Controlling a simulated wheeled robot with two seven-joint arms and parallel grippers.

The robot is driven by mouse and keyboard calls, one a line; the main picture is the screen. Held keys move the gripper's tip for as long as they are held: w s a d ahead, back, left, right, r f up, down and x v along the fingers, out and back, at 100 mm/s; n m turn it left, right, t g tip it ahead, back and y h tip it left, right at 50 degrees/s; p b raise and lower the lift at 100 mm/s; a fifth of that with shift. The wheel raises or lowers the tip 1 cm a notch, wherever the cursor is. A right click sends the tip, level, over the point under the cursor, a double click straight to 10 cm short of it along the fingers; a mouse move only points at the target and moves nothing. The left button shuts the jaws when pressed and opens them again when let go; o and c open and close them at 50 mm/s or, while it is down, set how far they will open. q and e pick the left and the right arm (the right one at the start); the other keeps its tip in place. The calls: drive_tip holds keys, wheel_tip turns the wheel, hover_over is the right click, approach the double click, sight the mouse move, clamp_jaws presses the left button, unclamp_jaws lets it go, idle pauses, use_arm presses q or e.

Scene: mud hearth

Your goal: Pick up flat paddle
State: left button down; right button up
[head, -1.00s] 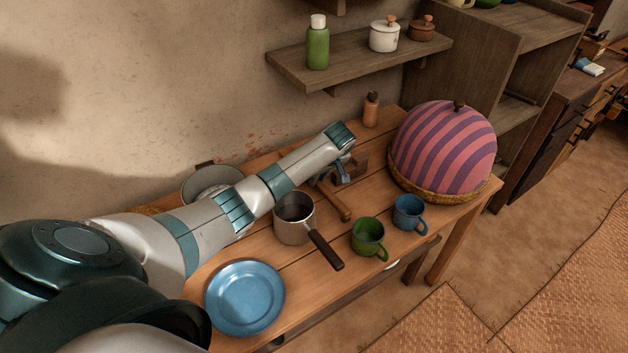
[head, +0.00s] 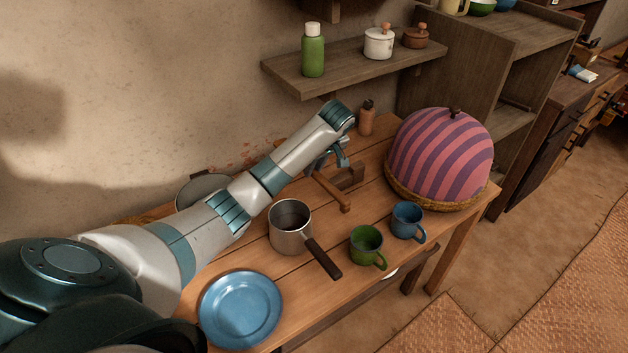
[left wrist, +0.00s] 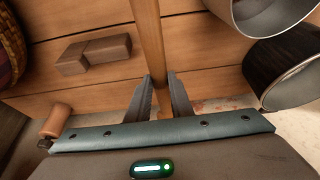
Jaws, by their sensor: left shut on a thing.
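The flat paddle shows as a long wooden piece (head: 332,191), slanting above the table between the wooden block and the saucepan. My left gripper (head: 324,163) is at its upper end, partly hidden by my wrist. In the left wrist view the paddle's wooden shaft (left wrist: 147,35) runs up from between the two dark fingers of the left gripper (left wrist: 160,82), which are shut on it. The paddle's far end is cut off there. My right gripper is not in view.
On the table (head: 385,160) are a saucepan (head: 290,228), green mug (head: 366,245), blue mug (head: 407,221), blue plate (head: 240,308), wooden block (head: 350,176), small bottle (head: 367,118) and striped dome (head: 440,155). A shelf (head: 355,70) hangs above.

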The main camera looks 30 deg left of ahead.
use_arm(q)
drive_tip(key=shift+r, duration=1)
